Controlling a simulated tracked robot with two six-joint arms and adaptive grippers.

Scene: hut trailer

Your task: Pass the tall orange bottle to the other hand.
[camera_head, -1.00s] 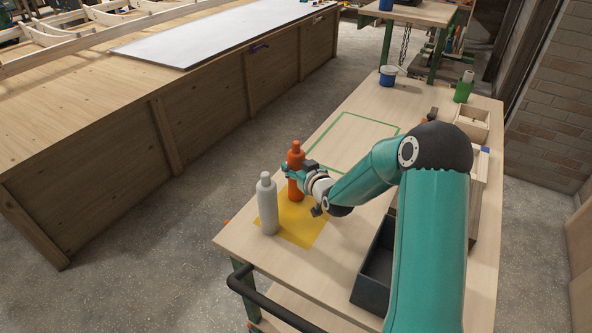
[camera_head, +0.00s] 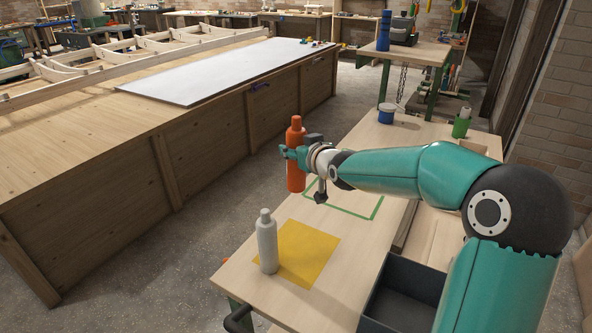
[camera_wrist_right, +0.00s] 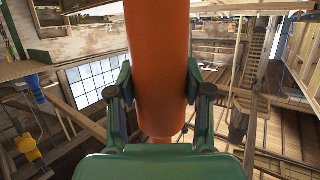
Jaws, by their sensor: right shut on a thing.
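The tall orange bottle (camera_head: 296,176) is upright in the head view, held above the bench. My right gripper (camera_head: 293,154) is shut on its middle. In the right wrist view the orange bottle (camera_wrist_right: 158,70) fills the middle, between the two fingers of my right gripper (camera_wrist_right: 160,95). A grey bottle (camera_head: 267,243) stands at the left edge of a yellow mat (camera_head: 310,256) on the workbench (camera_head: 244,281). My left gripper is in neither view.
A dark open bin (camera_head: 408,290) sits at the bench's right front. A green outline (camera_head: 360,212) marks the bench top beyond the mat. A blue-and-white tub (camera_head: 386,113) and a green container (camera_head: 461,124) stand at the far end. A long wooden counter (camera_head: 100,215) lies left, across a floor gap.

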